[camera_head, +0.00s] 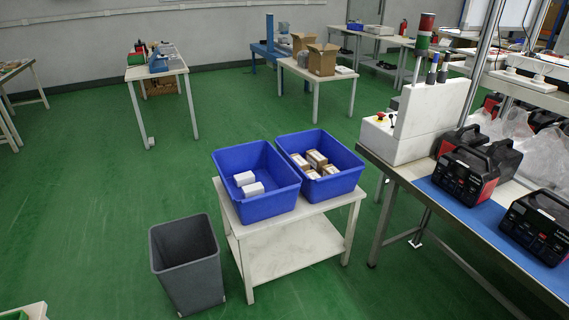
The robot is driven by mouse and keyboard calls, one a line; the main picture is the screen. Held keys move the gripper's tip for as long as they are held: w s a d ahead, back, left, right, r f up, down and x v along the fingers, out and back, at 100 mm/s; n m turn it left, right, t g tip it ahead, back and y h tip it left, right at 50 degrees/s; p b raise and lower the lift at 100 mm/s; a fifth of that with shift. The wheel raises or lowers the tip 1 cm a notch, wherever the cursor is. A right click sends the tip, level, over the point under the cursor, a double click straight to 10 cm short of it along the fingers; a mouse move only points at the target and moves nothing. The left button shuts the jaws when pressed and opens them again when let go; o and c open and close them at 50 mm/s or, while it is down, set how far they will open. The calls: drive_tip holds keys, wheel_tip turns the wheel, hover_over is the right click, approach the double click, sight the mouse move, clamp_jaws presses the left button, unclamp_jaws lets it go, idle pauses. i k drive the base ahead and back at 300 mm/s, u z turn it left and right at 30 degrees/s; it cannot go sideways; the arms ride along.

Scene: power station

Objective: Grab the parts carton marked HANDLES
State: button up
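Several small brown cartons (317,158) with white labels lie in the right blue bin (338,186). Their labels are too small to read, so I cannot tell which one is marked HANDLES. Two small white boxes (253,189) lie in the left blue bin (271,206), with no readable marking. Both bins stand side by side on a white two-tier table (295,260). My gripper is not in view.
A grey waste bin (187,265) stands on the floor left of the table. A workbench (440,205) with red-and-black power units (465,175) and a signal tower (424,40) is on the right. Open brown boxes (322,60) stand on a far table.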

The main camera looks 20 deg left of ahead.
sight(303, 165)
drive_tip(key=u, duration=0.5)
drive_tip(key=i, duration=0.55)
drive_tip(key=u, duration=0.7)
drive_tip(key=i, duration=0.6)
drive_tip(key=u, duration=0.3)
